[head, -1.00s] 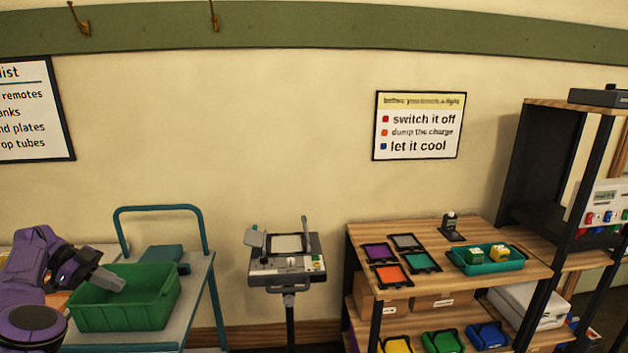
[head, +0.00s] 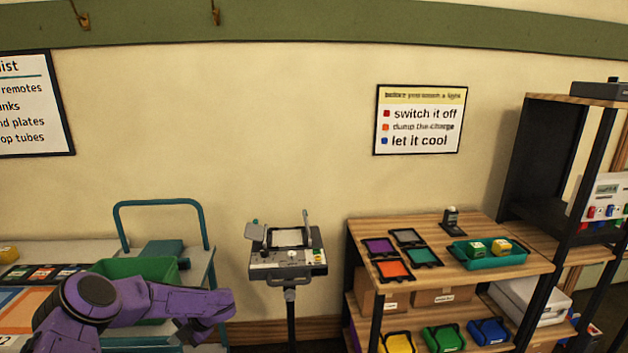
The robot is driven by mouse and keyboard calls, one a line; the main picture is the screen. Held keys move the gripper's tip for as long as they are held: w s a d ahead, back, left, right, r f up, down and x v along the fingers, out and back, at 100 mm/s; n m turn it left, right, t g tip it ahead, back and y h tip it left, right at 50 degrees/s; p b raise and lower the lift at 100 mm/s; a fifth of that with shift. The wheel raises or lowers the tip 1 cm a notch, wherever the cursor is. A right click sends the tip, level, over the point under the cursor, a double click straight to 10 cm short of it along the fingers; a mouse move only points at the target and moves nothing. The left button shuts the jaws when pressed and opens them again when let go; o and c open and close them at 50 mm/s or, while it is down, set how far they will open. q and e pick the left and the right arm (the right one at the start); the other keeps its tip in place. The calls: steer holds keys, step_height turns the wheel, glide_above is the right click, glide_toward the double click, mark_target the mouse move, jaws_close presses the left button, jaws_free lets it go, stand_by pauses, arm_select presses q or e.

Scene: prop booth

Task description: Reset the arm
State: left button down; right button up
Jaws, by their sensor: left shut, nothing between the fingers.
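My left arm is purple and comes in from the lower left, bent across the front of the green bin (head: 135,268). My left gripper (head: 190,338) hangs at the arm's end near the bottom edge, to the right of the bin and low beside the cart's right side. Its fingers are dark, small and partly cut off by the frame; it is shut and holds nothing. My right gripper is not in view.
The cart has a teal handle (head: 160,203). A grey device on a stand (head: 288,262) is right of my gripper. A wooden shelf (head: 440,222) holds coloured frames and a teal tray (head: 487,259). Flat coloured items (head: 45,272) lie at the left. Floor between cart and stand looks clear.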

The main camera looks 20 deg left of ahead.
arm_select(q)
steer(key=s+d+f+m+t+h+b, duration=0.1)
steer(key=d+f+m+t, duration=0.25)
steer(key=d+m, duration=0.3)
steer(key=s+d+f+m+t+b, duration=0.1)
steer(key=s+d+f+m+t, duration=0.1)
steer(key=d+f+m, duration=0.5)
steer(key=s+d+f+m+t+h, duration=0.1)
steer(key=d+f+m+t, duration=0.15)
steer(key=d+m, duration=0.5)
steer(key=s+d+f+m+h+b, duration=0.1)
steer(key=s+d+m, duration=0.1)
steer(key=s, duration=0.5)
steer(key=s+d+f+m+h+b, duration=0.1)
steer(key=s+d+f+m, duration=0.1)
steer(key=s, duration=0.4)
steer(key=s+d+f+m+g+h+b, duration=0.1)
steer(key=s+d+m+b, duration=0.1)
steer(key=s+d+m, duration=0.2)
steer(key=s+m, duration=0.1)
steer(key=s, duration=0.2)
steer(key=shift+s+f, duration=0.3)
steer(key=shift+s, duration=0.05)
